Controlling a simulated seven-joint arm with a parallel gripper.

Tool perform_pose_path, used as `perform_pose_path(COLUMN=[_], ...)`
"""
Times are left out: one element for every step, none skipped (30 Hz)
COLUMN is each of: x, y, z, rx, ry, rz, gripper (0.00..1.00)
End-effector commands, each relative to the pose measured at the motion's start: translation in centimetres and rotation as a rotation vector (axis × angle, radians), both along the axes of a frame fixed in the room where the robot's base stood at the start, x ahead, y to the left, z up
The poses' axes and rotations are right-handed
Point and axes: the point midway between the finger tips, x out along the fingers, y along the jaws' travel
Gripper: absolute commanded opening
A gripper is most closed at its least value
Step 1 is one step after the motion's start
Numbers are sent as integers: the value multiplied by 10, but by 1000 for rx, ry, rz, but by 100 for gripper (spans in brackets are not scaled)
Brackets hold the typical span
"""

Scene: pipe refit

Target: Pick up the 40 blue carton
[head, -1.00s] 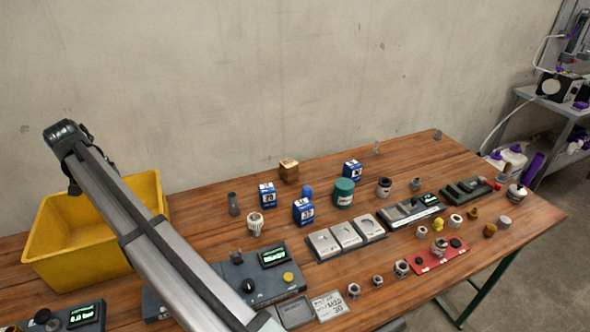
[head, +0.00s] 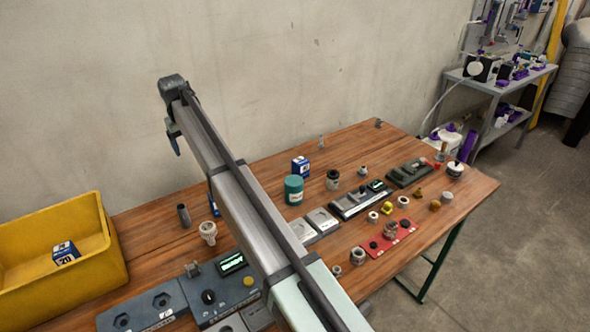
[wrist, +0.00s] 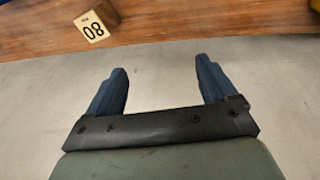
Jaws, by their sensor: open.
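A blue and white carton (head: 300,167) stands upright on the table behind the green jar; its number is too small to read. Another blue carton (head: 214,205) is mostly hidden behind my arm, its number unseen. A third blue and white carton (head: 66,253) lies in the yellow bin; its label seems to read 20 or 70. I cannot tell which carton is the 40. My gripper (head: 174,143) is raised at the far side of the table, apart from the cartons. In the wrist view my gripper (wrist: 161,72) is open and empty, with a tan carton marked 80 (wrist: 92,27) beyond it.
The yellow bin (head: 112,238) is at the left. The green jar (head: 293,190), a grey cylinder (head: 183,215) and a white fitting (head: 208,232) stand near my arm. Trays, a red plate (head: 375,243) and small fittings cover the right side. The back edge is mostly clear.

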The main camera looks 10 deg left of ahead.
Motion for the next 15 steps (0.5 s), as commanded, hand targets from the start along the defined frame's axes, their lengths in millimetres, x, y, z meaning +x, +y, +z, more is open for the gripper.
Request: perform_pose_path(x=[22,33,47,57,66,79,88,97,109,117,125,135,142,149,156], y=[-25,-37,-55,-69,-82,-100,-114,-128,-147,-161,-176,-195,-208,-222,-239], z=[0,0,0,1,1,1,1,1,1,1,2,2,2,2,2], rx=[-9,-14,-21,-26,-30,-35,-38,-41,-45,-48,-50,-53,-55,-57,-57], ry=[12,18,26,33,41,51,58,65,76,84,91,101,108,115,124], rz=[-4,-2,1,2,4,7,11,13,16,19,21,24,27,30,33], gripper=[85,85,85,85,85,85,85,85,85,85,85,85,85,85,85])
